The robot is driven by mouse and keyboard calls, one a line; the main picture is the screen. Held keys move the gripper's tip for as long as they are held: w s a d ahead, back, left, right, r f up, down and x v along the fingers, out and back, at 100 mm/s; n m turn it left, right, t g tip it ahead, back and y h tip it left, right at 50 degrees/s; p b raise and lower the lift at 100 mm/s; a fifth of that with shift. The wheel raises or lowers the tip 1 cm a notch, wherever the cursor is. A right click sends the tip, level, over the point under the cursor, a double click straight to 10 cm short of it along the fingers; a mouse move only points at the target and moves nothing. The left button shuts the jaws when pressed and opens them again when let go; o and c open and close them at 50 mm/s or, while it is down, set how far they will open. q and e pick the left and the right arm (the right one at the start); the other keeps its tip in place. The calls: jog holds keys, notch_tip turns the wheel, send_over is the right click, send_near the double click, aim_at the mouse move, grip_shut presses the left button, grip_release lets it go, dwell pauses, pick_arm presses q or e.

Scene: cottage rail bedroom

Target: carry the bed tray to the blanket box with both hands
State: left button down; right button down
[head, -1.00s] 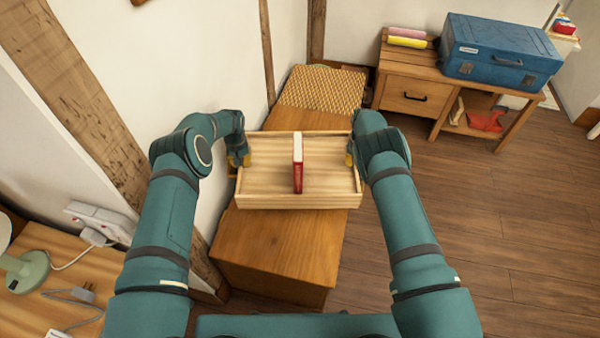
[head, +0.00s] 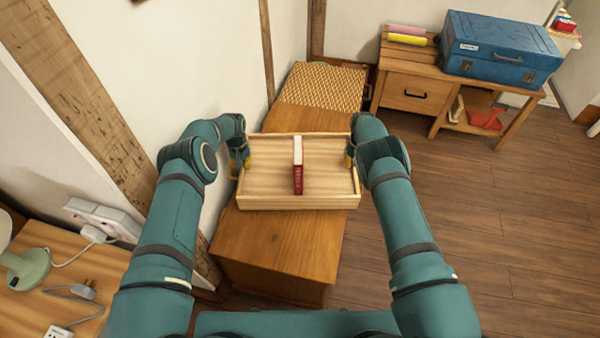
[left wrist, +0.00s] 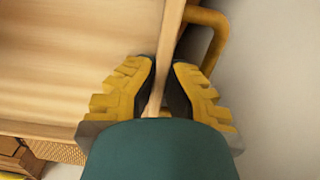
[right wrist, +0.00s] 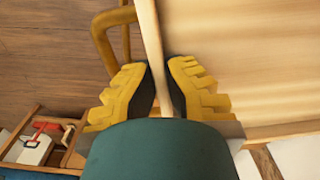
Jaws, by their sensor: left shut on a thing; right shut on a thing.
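My right gripper (head: 350,157) is shut on the right wall, also seen in the right wrist view (right wrist: 158,88). The wooden blanket box (head: 275,245) lies beneath the tray, partly hidden by it. I cannot tell whether the tray touches the box.
A woven patterned pad (head: 320,87) lies at the box's far end. A wooden bench (head: 408,95) with a blue case (head: 500,48) stands at the back right. A side table (head: 75,310) with a lamp is at the left. The right floor is clear.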

pick_arm(q)
jog(key=shift+f, duration=0.7)
pick_arm(e)
jog(key=shift+f, duration=0.7)
pick_arm(q)
jog(key=c, duration=1.1)
grip_release()
jog(key=shift+c, duration=0.2)
pick_arm(e)
jog(key=c, duration=1.1)
grip_release()
jog(key=shift+c, duration=0.2)
pick_arm(q)
jog(key=shift+a, duration=0.1)
pick_arm(e)
jog(key=shift+d, duration=0.1)
pick_arm(q)
jog(key=shift+r, duration=0.25)
notch_tip(320, 180, up, 7)
jog(key=shift+r, duration=0.25)
pick_arm(e)
jog(key=shift+r, duration=0.1)
notch_tip(320, 180, up, 12)
pick_arm(q)
jog(key=shift+s, duration=0.15)
pick_arm(e)
jog(key=shift+s, duration=0.1)
